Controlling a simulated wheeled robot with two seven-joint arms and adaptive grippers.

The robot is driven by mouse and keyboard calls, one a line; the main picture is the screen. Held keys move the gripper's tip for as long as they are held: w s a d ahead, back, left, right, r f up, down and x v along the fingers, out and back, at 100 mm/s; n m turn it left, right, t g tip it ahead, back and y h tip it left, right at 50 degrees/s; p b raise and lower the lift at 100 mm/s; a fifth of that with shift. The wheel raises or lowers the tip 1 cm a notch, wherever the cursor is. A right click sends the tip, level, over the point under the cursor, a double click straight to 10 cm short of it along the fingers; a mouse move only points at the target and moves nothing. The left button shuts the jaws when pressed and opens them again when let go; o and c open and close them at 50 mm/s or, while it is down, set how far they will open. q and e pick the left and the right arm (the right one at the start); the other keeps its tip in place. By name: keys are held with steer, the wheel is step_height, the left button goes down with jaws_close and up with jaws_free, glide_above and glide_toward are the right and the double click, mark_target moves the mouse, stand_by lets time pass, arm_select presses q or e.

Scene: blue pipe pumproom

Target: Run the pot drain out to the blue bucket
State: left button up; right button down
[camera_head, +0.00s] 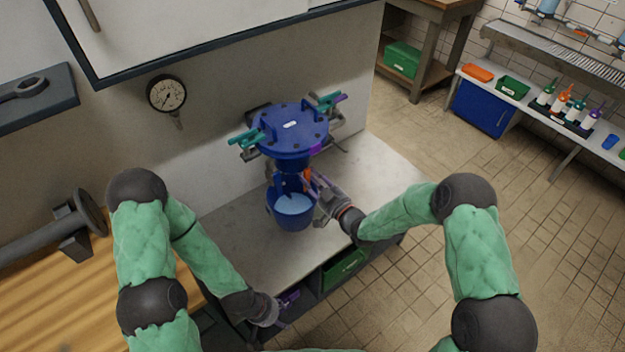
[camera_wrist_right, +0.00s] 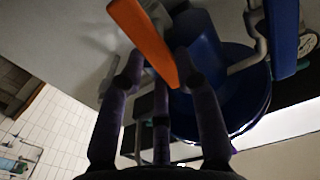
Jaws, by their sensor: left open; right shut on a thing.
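The blue pot (camera_head: 290,132) has a bolted lid with teal clamps and is mounted at the wall above the bench. The blue bucket (camera_head: 291,214) stands upright on the bench under the pot, with a pale blue, liquid-like surface inside. An orange drain handle (camera_head: 306,176) shows below the pot; it is large in the right wrist view (camera_wrist_right: 146,42). My right gripper (camera_head: 318,189) is shut on the orange handle, beside the bucket's upper right. My left gripper (camera_head: 272,318) is open, low at the bench's front edge, apart from pot and bucket.
The pale bench top (camera_head: 236,232) is clear left of the bucket. A green bin (camera_head: 343,268) and a purple item sit on the shelf below. A pressure gauge (camera_head: 166,94) hangs on the wall. A wooden table (camera_head: 75,305) with a grey flanged pipe is at the left.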

steer(key=shift+w+d+f+m, duration=0.15)
steer(key=shift+f+m, duration=0.25)
steer(key=shift+m, duration=2.5)
steer(key=shift+w+d+f+m, duration=0.15)
steer(key=shift+f+m, duration=0.2)
steer(key=shift+m, duration=2.55)
steer(key=shift+w+d+f+m, duration=0.15)
steer(key=shift+f+m, duration=0.25)
steer(key=shift+m, duration=2.5)
steer(key=c, duration=2)
jaws_free()
steer(key=shift+s, duration=0.1)
steer(key=o, duration=1.1)
steer(key=v, duration=1.2)
